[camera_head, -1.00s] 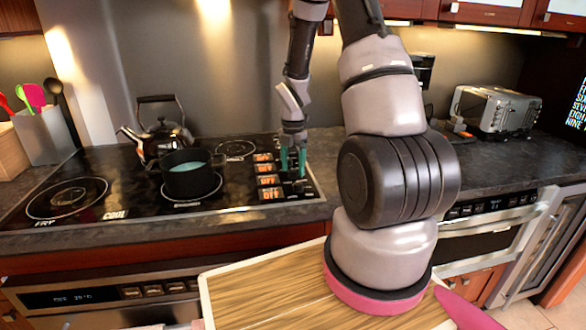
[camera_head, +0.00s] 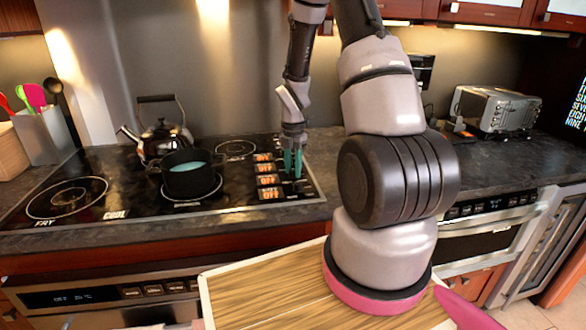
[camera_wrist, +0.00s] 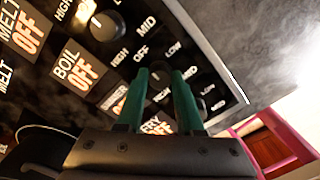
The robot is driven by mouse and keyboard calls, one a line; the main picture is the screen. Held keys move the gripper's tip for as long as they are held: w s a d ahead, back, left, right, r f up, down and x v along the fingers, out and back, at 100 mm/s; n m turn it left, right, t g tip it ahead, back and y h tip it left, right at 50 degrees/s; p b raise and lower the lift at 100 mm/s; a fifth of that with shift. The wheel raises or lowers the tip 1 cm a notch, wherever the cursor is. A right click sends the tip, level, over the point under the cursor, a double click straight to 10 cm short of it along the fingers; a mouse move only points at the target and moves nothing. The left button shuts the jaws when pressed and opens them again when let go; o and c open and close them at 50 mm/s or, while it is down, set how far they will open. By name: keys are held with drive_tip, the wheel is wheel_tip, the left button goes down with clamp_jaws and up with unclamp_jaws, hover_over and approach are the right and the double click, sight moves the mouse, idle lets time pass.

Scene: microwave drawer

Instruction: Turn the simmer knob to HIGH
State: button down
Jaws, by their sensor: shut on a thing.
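The simmer knob (camera_wrist: 159,80) is a dark knob on the black control panel, seen between my fingers in the wrist view. The finger tips and the angle hide much of it, and I cannot read where its pointer stands. LOW, MID, HIGH and OFF marks surround it. My gripper (camera_wrist: 158,74) is shut on this knob, with one green finger on each side. In the head view my gripper (camera_head: 292,174) reaches down to the panel (camera_head: 308,188) at the cooktop's right end. The simmer display is partly hidden behind my left finger.
The boil knob (camera_wrist: 104,26) stands close by, its display (camera_wrist: 76,70) reading OFF. A black pot (camera_head: 190,182) and a kettle (camera_head: 164,138) stand left of my gripper on the cooktop. A toaster (camera_head: 497,108) stands on the right counter, which has bare room before it.

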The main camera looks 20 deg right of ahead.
drive_tip(key=m, duration=0.4)
drive_tip(key=shift+m, duration=0.4)
drive_tip(key=m, duration=0.5)
drive_tip(key=shift+m, duration=0.3)
drive_tip(key=m, duration=1)
drive_tip(key=shift+m, duration=0.4)
drive_tip(key=m, duration=2)
